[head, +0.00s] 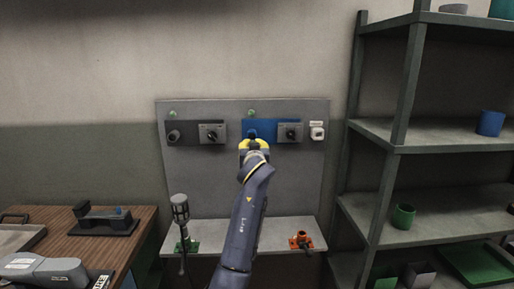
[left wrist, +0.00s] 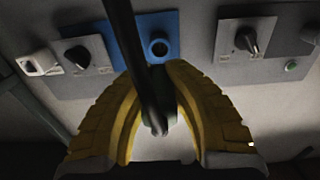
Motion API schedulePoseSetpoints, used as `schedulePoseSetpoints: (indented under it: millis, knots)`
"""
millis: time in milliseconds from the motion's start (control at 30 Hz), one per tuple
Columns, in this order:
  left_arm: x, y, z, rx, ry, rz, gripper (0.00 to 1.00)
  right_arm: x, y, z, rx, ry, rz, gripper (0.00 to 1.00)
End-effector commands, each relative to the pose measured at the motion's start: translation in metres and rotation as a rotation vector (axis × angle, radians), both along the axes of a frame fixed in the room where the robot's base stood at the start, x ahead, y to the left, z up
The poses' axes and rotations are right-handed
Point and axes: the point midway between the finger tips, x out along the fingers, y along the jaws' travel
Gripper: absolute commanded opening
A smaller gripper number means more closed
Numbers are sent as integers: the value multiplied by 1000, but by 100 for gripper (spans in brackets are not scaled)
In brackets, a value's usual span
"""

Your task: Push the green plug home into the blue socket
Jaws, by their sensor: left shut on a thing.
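The blue socket is on the blue plate (head: 256,127) on the upright grey panel. In the left wrist view its round blue mouth (left wrist: 159,47) is open and empty. My left gripper (head: 252,147) is in front of it, just below the mouth in the head view. Its yellow fingers (left wrist: 155,95) are shut on a dark, faintly greenish body, taken as the green plug (left wrist: 172,112). The plug is apart from the socket mouth in the left wrist view. A black cable (left wrist: 128,45) crosses in front and hides much of it. My right gripper is not in view.
A dark socket plate (head: 181,133) sits left of the blue one, and rotary switches flank both. Below is a ledge (head: 223,233) with a grey plug on a green stand (head: 180,208) and an orange holder (head: 301,241). Shelves (head: 400,237) stand right; a wooden bench (head: 60,222) left.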

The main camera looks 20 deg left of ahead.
Motion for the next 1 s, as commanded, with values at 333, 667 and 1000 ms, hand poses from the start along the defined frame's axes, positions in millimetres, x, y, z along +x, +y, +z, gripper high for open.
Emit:
schedulePoseSetpoints:
  millis: [333, 667, 1000]
  knots:
    - [18, 6, 1, 2, -2, 0, 0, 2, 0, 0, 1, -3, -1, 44]
    - [37, 12, 2, 1, -2, 0, 0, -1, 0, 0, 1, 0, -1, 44]
    - [55, 18, 1, 0, -1, 0, 0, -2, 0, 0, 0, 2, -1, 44]
